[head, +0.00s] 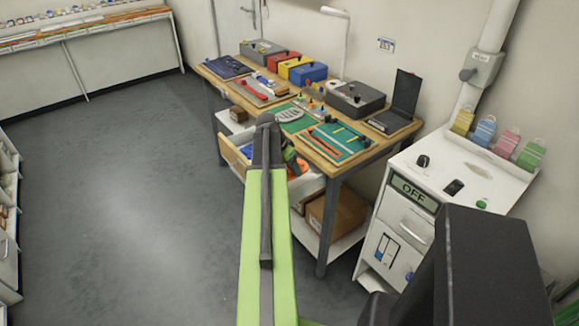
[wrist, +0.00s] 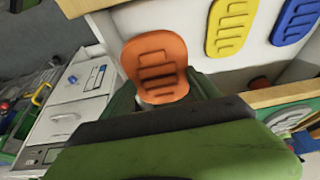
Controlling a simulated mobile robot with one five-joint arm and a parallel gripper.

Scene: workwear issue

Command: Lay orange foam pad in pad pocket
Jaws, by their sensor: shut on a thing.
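The orange foam pad (wrist: 157,68) is a rounded, ribbed piece in the middle of the wrist view. My gripper (wrist: 150,108) is shut on it at its lower end, and the pad sticks out beyond the jaws. In the head view my gripper (head: 291,158) is over the open drawer (head: 308,187) at the front of the workbench, with a bit of orange beside it. I cannot make out a pad pocket for certain; my arm hides part of the drawer.
A yellow pad (wrist: 231,27) and a blue pad (wrist: 297,20) lie on a white surface in the wrist view. The workbench (head: 340,172) holds cases, trays and tools. A white cabinet (head: 450,180) stands to the right. The floor (head: 140,180) at left is clear.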

